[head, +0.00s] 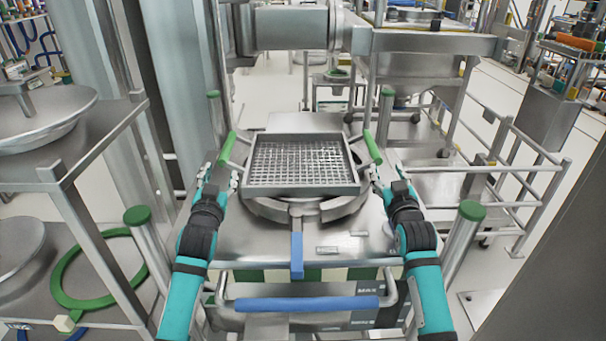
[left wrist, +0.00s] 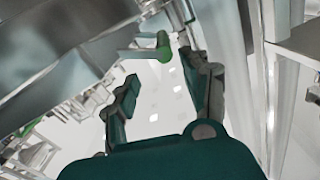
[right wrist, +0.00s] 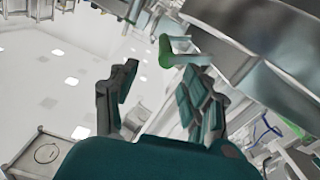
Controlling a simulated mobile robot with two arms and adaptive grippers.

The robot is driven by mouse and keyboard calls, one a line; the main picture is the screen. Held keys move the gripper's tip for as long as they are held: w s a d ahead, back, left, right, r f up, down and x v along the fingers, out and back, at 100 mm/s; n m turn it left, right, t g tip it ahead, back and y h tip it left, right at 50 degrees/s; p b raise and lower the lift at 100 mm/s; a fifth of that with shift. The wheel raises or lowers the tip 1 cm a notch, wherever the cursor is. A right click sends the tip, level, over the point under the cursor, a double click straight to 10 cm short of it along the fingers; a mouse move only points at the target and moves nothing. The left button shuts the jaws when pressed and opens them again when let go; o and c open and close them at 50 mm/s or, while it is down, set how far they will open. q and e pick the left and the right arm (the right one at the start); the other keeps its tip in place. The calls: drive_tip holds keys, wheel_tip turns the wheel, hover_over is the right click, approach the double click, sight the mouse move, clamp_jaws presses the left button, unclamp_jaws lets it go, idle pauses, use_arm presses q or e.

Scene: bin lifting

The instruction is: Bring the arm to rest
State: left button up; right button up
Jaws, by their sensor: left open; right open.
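A square metal bin with a mesh floor (head: 303,190) sits level on a round metal support on the steel table. It has a green handle on the left (head: 228,146) and one on the right (head: 373,148). My left gripper (head: 231,180) is open beside the bin's left side, below the left handle. In the left wrist view the green handle (left wrist: 163,46) shows just beyond the fingertips (left wrist: 160,66). My right gripper (head: 376,175) is open beside the bin's right side. In the right wrist view the green handle (right wrist: 165,52) lies beyond the fingertips (right wrist: 160,70). Both grippers look empty.
A blue lever (head: 297,256) and a blue-gripped bar (head: 306,303) are at the front. Green-capped posts (head: 137,215) (head: 471,211) stand at both sides. A metal rack (head: 60,170) is close on the left; rails (head: 520,150) stand right. A machine arm (head: 292,27) hangs behind the bin.

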drive_tip(key=shift+s, duration=0.75)
